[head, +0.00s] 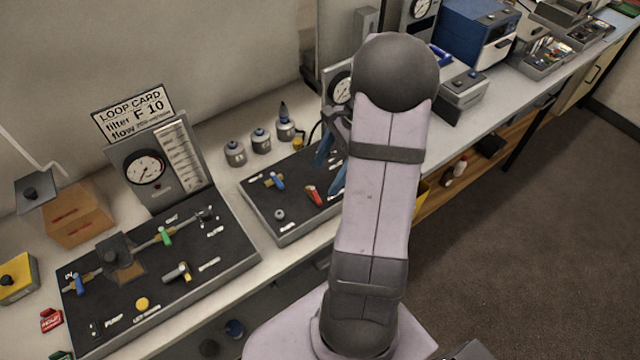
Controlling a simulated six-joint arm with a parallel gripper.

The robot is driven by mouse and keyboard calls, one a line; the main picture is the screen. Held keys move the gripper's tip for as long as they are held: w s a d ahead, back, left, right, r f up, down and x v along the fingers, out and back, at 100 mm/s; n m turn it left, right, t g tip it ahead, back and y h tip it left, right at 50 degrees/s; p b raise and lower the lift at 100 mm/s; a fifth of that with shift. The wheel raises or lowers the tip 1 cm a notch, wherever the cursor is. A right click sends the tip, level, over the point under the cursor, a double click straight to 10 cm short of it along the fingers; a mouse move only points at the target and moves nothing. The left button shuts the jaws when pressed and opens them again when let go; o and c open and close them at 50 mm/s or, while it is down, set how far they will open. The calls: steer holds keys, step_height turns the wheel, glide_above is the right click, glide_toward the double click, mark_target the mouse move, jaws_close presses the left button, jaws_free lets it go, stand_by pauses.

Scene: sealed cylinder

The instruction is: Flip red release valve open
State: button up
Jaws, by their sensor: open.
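The red release valve handle (314,194) lies on the smaller black panel (285,229) in the middle of the bench. My gripper (328,172), with blue fingers, is open at the right part of this panel, close to the red handle. I cannot tell whether a finger touches the handle. My own arm stands in front and hides the right end of the panel and part of the gripper. A blue-handled valve (277,181) sits left of the red one on the same panel.
A larger black panel (215,268) with several valves, a gauge (146,168) and a loop card (133,112) stands to the left. Several small grey bottles (260,140) stand behind the smaller panel. Instruments (480,32) and trays (546,58) fill the back right.

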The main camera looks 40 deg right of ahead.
mark_target(316, 194)
steer(key=shift+p+x, duration=0.85)
steer(key=shift+x, duration=2.1)
steer(key=c, duration=1)
